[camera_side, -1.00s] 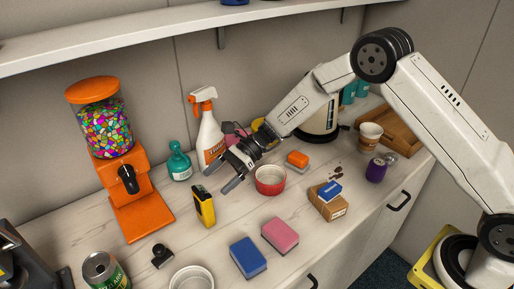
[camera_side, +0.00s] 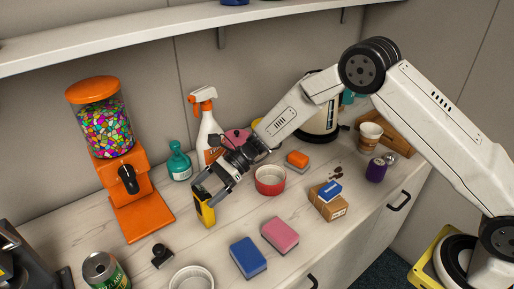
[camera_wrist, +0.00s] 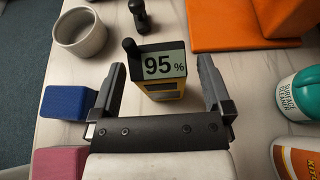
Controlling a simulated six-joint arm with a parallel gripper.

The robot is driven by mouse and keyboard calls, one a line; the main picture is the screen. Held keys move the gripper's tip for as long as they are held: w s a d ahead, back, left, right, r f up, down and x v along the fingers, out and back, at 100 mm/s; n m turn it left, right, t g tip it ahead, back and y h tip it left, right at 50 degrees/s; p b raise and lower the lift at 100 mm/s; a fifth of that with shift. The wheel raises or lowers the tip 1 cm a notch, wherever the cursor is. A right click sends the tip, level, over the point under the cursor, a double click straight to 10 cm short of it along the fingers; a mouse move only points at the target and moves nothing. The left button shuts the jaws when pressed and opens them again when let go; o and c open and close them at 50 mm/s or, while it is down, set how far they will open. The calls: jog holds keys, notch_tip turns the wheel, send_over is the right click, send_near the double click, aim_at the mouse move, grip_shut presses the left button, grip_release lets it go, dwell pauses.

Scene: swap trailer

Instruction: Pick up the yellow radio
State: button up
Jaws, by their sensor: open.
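The yellow radio (camera_side: 205,214) stands upright on the counter, left of the red bowl. In the wrist view the radio (camera_wrist: 162,88) shows a "95 %" screen and a stubby black antenna. My gripper (camera_side: 205,198) is at the radio, with its fingers on either side of the upper part. In the wrist view my gripper (camera_wrist: 162,82) is open, and gaps show between its fingers and the radio. The fingers hide part of the radio in the side view.
A red bowl (camera_side: 270,181), spray bottle (camera_side: 208,137) and teal bottle (camera_side: 179,163) stand close by. The orange candy dispenser (camera_side: 140,218) is to the left. Blue (camera_side: 248,258) and pink (camera_side: 280,235) sponges lie in front. Bare counter surrounds the radio.

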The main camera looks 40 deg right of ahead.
jog(key=shift+x, duration=1.85)
jog(key=shift+s, duration=0.1)
grip_shut()
jog(key=shift+r, duration=0.15)
jog(key=shift+r, duration=0.55)
jog(key=s+d+r, duration=0.6)
jog(key=s+r, duration=0.5)
jog(key=s, duration=0.1)
jog(key=shift+s+r, duration=0.3)
jog(key=shift+s, duration=0.05)
